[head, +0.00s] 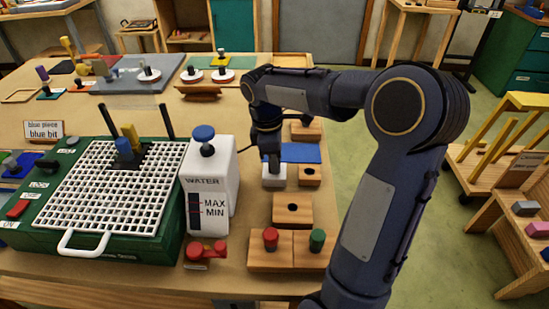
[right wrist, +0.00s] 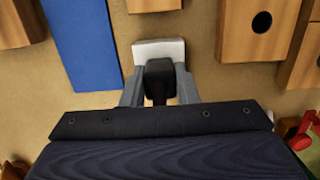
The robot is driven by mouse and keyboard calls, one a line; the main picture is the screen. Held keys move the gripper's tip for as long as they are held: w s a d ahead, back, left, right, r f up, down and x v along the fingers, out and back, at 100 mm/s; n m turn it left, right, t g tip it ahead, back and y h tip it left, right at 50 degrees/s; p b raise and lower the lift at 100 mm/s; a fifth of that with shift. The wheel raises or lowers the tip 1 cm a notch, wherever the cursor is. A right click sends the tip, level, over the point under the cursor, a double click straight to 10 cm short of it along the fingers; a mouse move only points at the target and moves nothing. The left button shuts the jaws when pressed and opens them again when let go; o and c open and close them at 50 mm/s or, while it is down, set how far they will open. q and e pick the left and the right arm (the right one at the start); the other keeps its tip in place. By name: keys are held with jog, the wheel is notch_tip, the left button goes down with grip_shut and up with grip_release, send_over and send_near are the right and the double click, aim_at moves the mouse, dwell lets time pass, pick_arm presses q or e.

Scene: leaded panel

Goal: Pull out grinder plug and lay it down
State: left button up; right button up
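The black grinder plug (right wrist: 160,78) is between the fingers of my right gripper (right wrist: 160,90), which touch it on both sides in the right wrist view. Its far end overlaps the white socket block (right wrist: 158,48); I cannot tell how deep it sits. In the head view my right gripper (head: 273,163) points down right above the white socket block (head: 274,178), and hides the plug. The grinder (head: 110,190), a green box with a white grid top and a white water tank (head: 212,180), stands to the left. My left gripper is not in view.
A blue mat (head: 300,153) lies right beside the socket block. Wooden blocks with holes (head: 292,210) stand nearby, one pair holding a red and a green knob (head: 317,239). The table's right edge is close. A grey board with discs (head: 125,75) lies farther back.

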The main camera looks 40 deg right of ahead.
jog(key=c, duration=0.4)
jog(key=shift+o, duration=0.2)
jog(key=shift+r+p, duration=0.95)
jog(key=shift+p, duration=0.05)
dwell(0.7)
jog(key=shift+r+p, duration=0.55)
jog(key=shift+p, duration=0.05)
